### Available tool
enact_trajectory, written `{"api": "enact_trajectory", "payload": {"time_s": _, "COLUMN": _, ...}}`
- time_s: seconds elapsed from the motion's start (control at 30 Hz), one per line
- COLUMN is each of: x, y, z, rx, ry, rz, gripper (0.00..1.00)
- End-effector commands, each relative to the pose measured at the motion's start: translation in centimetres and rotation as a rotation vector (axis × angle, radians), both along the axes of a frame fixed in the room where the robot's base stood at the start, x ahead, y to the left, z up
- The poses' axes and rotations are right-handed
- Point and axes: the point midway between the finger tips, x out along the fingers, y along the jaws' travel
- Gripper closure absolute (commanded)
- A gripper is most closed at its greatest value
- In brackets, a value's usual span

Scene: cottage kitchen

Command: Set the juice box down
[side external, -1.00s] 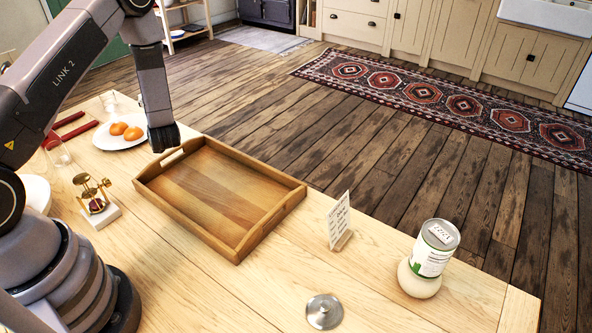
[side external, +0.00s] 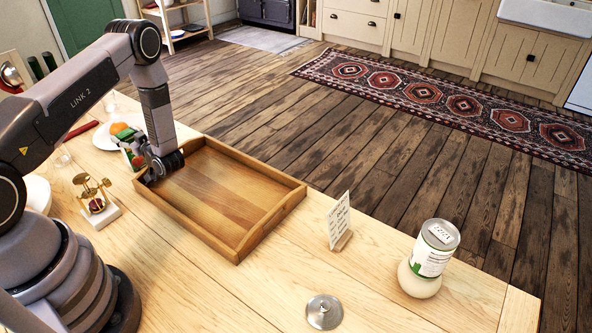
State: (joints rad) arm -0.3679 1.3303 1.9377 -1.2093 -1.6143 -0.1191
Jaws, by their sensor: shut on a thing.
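The juice box (side external: 127,150), a small carton with green, white and red on it, shows at the left side of my gripper (side external: 148,163). My gripper is shut on it, near the far left corner of the wooden tray (side external: 257,233). My gripper and arm hide part of the box. I cannot tell whether its base touches anything. The visible floor of the tray is empty.
A white plate with orange fruit (side external: 118,128) stands behind my gripper. A small brass device (side external: 95,193) stands left of the tray. A card in a stand (side external: 339,221), a metal lid (side external: 324,311) and a labelled can on a cream jar (side external: 420,284) stand to the right.

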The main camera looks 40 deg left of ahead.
Motion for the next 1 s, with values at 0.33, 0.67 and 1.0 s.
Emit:
{"api": "enact_trajectory", "payload": {"time_s": 0.33, "x": 0.0, "y": 0.0, "z": -0.2, "rx": 0.000, "ry": -0.001, "rz": -0.001, "gripper": 0.45}}
{"api": "enact_trajectory", "payload": {"time_s": 0.67, "x": 0.0, "y": 0.0, "z": -0.2, "rx": 0.000, "ry": -0.001, "rz": -0.001, "gripper": 0.22}}
{"api": "enact_trajectory", "payload": {"time_s": 1.0, "x": 0.2, "y": -1.8, "z": 0.1, "rx": -0.001, "ry": 0.000, "rz": -0.006, "gripper": 0.22}}
